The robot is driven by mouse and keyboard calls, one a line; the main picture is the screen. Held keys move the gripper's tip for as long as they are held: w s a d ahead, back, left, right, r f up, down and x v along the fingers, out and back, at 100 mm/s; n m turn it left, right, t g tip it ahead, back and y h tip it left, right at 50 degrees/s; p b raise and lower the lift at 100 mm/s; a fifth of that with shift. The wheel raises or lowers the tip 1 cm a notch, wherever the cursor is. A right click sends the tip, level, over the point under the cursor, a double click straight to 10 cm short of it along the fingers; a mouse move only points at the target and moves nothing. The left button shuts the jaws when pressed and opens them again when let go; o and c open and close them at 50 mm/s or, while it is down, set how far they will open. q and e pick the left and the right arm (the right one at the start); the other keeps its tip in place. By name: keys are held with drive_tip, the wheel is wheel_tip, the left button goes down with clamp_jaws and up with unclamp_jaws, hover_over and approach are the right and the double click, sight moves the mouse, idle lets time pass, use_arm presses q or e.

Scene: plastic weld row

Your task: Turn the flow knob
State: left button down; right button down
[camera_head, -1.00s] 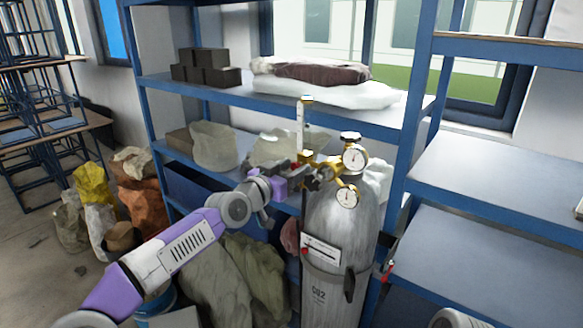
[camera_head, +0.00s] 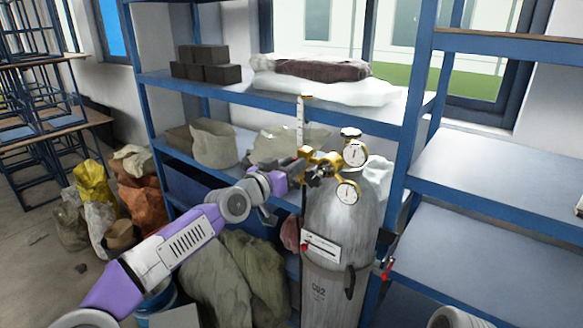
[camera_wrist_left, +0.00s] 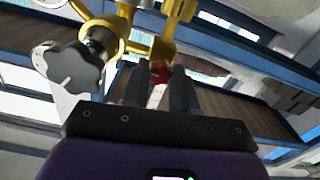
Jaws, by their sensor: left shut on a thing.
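The regulator (camera_head: 318,160), brass-yellow with two round gauges, sits on top of a grey CO2 cylinder (camera_head: 330,285). A clear upright flow tube (camera_head: 300,120) rises at its left side. The red flow knob (camera_wrist_left: 160,70) shows between my left fingertips in the left wrist view. My left gripper (camera_head: 300,172) is shut on this knob, which it hides in the head view. A black lobed knob (camera_wrist_left: 75,68) is left of the fingers in the wrist view, apart from them. My right gripper is not in view.
A blue shelf rack (camera_head: 270,103) with bricks (camera_head: 207,66) and sacks stands close behind the cylinder. Several sacks (camera_head: 245,275) lie on the floor at the left, beneath my left arm.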

use_arm(q)
drive_tip(key=shift+n+b, duration=1.05)
drive_tip(key=shift+n, duration=3.65)
drive_tip(key=c, duration=0.9)
unclamp_jaws()
drive_tip(key=shift+a, duration=0.1)
